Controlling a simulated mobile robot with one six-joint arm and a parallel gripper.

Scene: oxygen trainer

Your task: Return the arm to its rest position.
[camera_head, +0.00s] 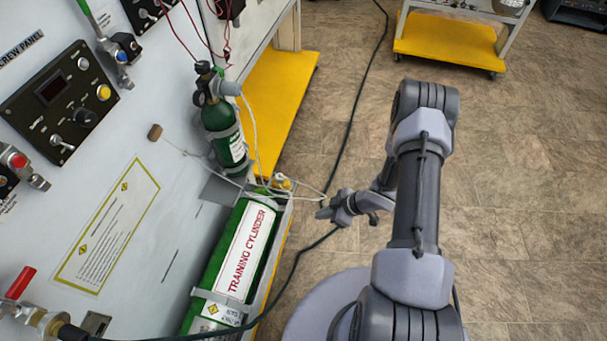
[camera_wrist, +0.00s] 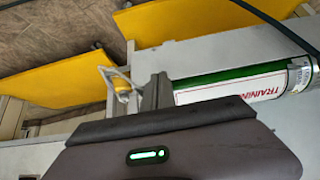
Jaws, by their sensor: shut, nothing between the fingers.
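My arm (camera_head: 420,190) rises over my base on the right in the head view and bends at its elbow. My gripper (camera_head: 330,211) points left, just right of the top end of the green training cylinder (camera_head: 238,255). It is shut with nothing held. The training cylinder (camera_wrist: 235,85) shows there at the right. I cannot tell how far the gripper is from the cylinder's yellow valve (camera_head: 281,182) or the pale tube beside it.
A smaller green cylinder (camera_head: 224,135) stands against the grey panel (camera_head: 130,150) at left. A red-handled valve (camera_head: 20,285) sticks out at lower left. A black hose (camera_head: 345,145) runs across the floor near the gripper. A yellow-shelved cart (camera_head: 445,42) stands at the back. The floor (camera_head: 530,180) at right is clear.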

